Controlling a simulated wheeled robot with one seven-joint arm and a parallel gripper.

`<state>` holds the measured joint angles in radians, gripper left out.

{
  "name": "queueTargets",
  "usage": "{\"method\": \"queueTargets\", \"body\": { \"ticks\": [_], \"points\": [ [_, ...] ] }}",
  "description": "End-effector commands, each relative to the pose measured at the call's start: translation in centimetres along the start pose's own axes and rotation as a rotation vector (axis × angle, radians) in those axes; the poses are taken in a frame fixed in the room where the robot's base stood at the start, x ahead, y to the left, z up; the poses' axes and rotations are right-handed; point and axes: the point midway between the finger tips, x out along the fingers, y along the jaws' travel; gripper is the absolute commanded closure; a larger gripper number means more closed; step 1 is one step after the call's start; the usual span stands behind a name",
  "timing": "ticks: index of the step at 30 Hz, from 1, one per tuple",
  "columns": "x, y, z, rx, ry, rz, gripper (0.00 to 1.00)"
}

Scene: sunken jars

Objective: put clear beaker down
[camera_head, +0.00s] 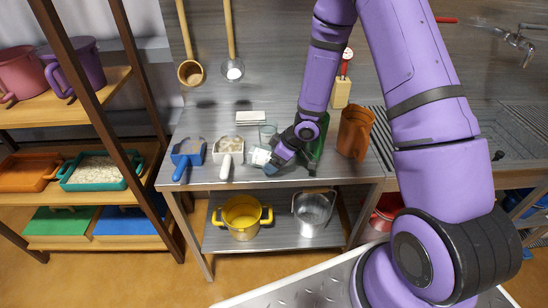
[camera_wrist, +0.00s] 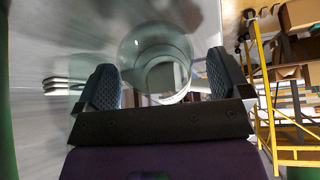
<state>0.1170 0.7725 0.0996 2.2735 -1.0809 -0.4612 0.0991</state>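The clear beaker (camera_wrist: 155,48) is see-through glass with a round rim. In the wrist view it sits between my two finger pads, and its lower part is hidden behind the gripper body. My gripper (camera_wrist: 165,88) has its fingers wide apart, one on each side of the beaker, and appears shut on it. The contact at the right pad is hard to make out. In the head view my gripper (camera_head: 271,163) is low over the front of the steel table (camera_head: 345,174), with the clear glass (camera_head: 258,156) at its left side. I cannot tell whether the glass touches the table.
Another clear vessel (camera_head: 267,131) stands just behind. A blue scoop (camera_head: 187,152) and a white scoop (camera_head: 230,146) lie to the left. A green object (camera_head: 318,145) and a brown jug (camera_head: 354,132) stand to the right. A pale block (camera_head: 250,117) lies at the back.

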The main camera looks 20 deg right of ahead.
Motion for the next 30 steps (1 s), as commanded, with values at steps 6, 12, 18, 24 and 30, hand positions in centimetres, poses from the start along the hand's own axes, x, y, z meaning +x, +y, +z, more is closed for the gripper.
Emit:
{"method": "queueTargets", "body": {
  "ticks": [6,12,18,24,30],
  "points": [
    [-0.3,0.0,-0.2,-0.001,0.0,0.001,0.05],
    [-2.9,0.1,-0.2,0.001,0.003,0.003,0.05],
    [-6.6,0.1,-0.2,0.0,0.002,0.004,0.05],
    [-9.8,0.1,-0.1,-0.001,0.0,0.003,0.05],
    [-11.7,0.0,-0.2,-0.001,0.001,0.002,0.05]
  ]
}}
